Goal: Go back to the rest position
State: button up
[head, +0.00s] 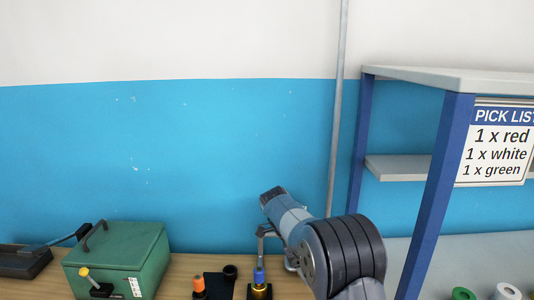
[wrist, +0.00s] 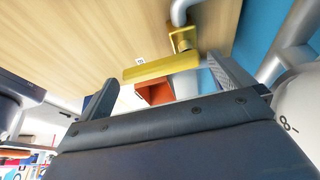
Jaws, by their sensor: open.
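My gripper (wrist: 162,68) is open in the wrist view, its two dark fingers spread apart with nothing held between them. A yellow bar (wrist: 160,67) and an orange-red open box-like thing (wrist: 155,94) show beyond the gap between the fingers. In the head view my arm reaches up from the lower right, over the right part of the wooden bench (head: 180,275). I cannot clearly make out the fingers in the head view.
A green box (head: 118,255) stands on the bench at left. An orange-topped item (head: 198,284) and a brass fitting with a blue top (head: 259,287) stand near my arm. A blue-posted shelf (head: 437,190) with a pick list (head: 497,150) is at right.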

jog(key=shift+d+f+n, duration=0.25)
jog(key=shift+f+n, duration=0.05)
jog(key=shift+f, duration=0.1)
jog(key=n, duration=0.1)
jog(key=d+n+t, duration=0.1)
jog(key=n, duration=0.1)
jog(key=shift+s+d, duration=0.1)
jog(key=n+t+p, duration=0.1)
jog(key=n, duration=0.1)
jog(key=d+n+t+y+p, duration=0.1)
jog(key=n, duration=0.2)
jog(key=shift+w+d+r, duration=0.2)
jog(key=n+p, duration=0.1)
jog(key=p, duration=0.1)
jog(key=n+y+p, duration=0.1)
jog(key=n, duration=0.1)
jog(key=w+d+n+t+p, duration=0.1)
jog(key=p, duration=0.1)
jog(key=shift+d+r+n+y+p, duration=0.1)
jog(key=shift+n+y+p, duration=0.2)
jog(key=shift+n, duration=0.1)
jog(key=n+p, duration=0.2)
jog(key=p, duration=0.1)
jog(key=w+n+y+p, duration=0.1)
jog(key=p, duration=0.1)
jog(key=shift+d, duration=0.3)
jog(key=shift+w+f+n+y+p, duration=0.2)
jog(key=shift+n+y+p, duration=0.2)
jog(key=shift+n+p, duration=0.35)
jog(key=shift+t, duration=0.3)
